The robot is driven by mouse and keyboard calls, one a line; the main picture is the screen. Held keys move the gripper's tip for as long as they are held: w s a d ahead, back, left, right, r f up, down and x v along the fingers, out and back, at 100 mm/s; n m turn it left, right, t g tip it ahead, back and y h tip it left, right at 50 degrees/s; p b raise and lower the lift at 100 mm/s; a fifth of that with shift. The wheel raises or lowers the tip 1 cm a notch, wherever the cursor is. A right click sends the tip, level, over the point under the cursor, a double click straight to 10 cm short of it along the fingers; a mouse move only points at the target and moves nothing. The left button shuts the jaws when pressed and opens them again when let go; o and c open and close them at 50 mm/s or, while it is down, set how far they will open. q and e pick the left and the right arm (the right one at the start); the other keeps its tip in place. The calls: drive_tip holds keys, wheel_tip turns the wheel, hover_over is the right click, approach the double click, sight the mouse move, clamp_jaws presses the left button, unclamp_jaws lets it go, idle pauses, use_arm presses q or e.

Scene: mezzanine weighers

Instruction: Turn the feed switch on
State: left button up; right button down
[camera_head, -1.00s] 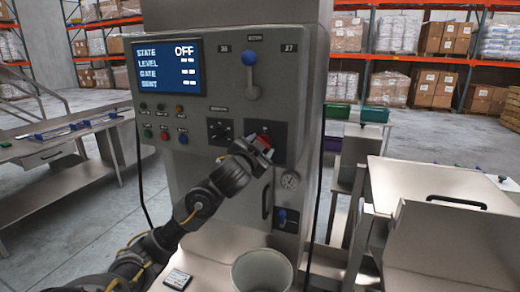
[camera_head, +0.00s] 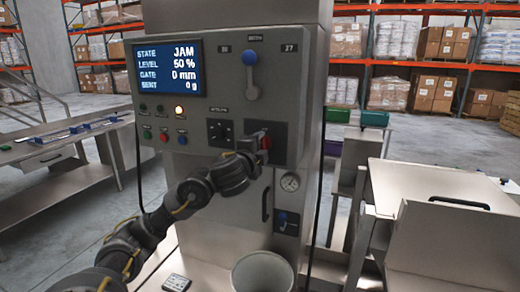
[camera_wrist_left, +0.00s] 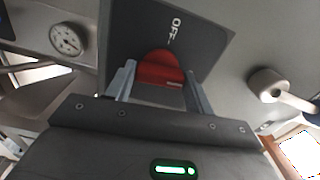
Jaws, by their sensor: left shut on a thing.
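The feed switch (camera_head: 266,142) is a red rotary handle on a black plate (camera_head: 280,135) on the right of the grey machine panel. My left gripper (camera_head: 260,143) reaches it from the front left. In the left wrist view the red switch (camera_wrist_left: 160,70) sits between the two fingers of my left gripper (camera_wrist_left: 160,80), which is shut on it. The word OFF shows on the plate above it. The screen (camera_head: 168,68) reads STATE JAM, LEVEL 50 %, GATE 0 mm, SENT 0 g. My right gripper is not in view.
A lit amber lamp (camera_head: 179,110) and several buttons sit below the screen. A pale bucket (camera_head: 262,272) stands below. Steel tables flank the machine.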

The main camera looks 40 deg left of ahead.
use_arm(q)
drive_tip(key=shift+m, duration=0.7)
drive_tip(key=o, duration=1)
